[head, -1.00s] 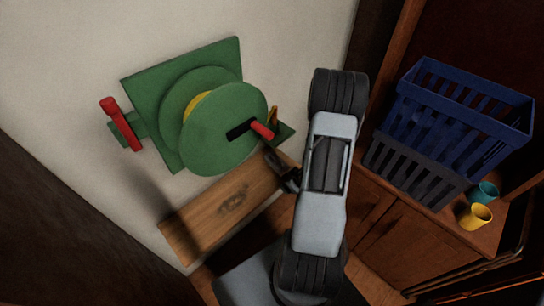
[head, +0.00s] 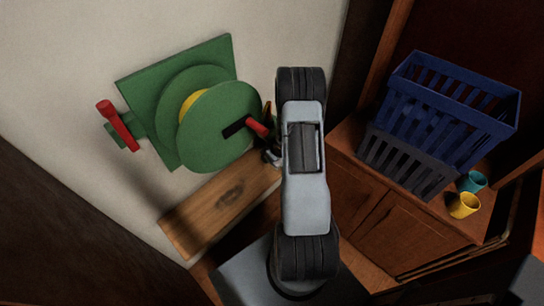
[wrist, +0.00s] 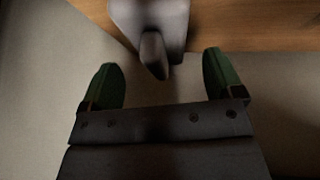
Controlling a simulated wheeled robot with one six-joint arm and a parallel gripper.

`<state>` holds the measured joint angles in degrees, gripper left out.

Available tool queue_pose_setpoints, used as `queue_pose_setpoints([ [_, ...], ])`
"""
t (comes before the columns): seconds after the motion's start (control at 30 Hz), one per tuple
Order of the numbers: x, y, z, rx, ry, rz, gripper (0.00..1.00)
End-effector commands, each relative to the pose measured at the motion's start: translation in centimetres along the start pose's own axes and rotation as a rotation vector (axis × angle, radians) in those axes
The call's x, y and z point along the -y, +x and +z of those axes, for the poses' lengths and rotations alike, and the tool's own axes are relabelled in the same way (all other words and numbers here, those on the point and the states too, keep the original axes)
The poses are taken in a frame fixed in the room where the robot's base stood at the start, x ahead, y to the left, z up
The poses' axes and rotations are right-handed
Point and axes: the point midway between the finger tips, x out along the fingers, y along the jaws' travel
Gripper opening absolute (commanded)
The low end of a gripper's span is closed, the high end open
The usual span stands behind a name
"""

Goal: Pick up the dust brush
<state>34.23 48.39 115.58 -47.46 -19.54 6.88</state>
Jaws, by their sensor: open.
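My gripper (wrist: 160,60) is open in the wrist view, with two green fingers spread apart. A pale grey thing (wrist: 150,18) with a darker rounded end lies ahead, at the top middle of that view, and its end shows between the fingertips. I cannot tell whether it is the dust brush, and no brush is clearly recognisable in either view. Nothing is visibly gripped. In the head view my arm stands in the middle and largely hides the gripper.
A green hose reel (head: 215,128) is by the pale wall at left, above a wooden board (head: 222,205). At right a blue basket (head: 455,105), a yellow cup (head: 463,205) and a teal cup (head: 473,181) stand on a wooden cabinet (head: 385,225).

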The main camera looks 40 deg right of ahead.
Motion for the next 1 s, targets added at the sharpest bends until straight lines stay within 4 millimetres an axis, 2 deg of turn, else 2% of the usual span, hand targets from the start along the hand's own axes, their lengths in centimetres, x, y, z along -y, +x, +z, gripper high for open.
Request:
queue_pose_setpoints([
  [0.03, 0.2, 1.0, 0.4, 0.005, 0.001, -0.004, 0.87],
  [0.2, 0.2, 2.4, 0.3, 0.004, 0.001, -0.003, 0.87],
  [0.5, 0.2, 2.6, 0.3, 0.003, 0.001, -0.002, 0.87],
  [1.0, 0.2, 2.6, 0.3, 0.003, 0.001, -0.002, 0.39],
])
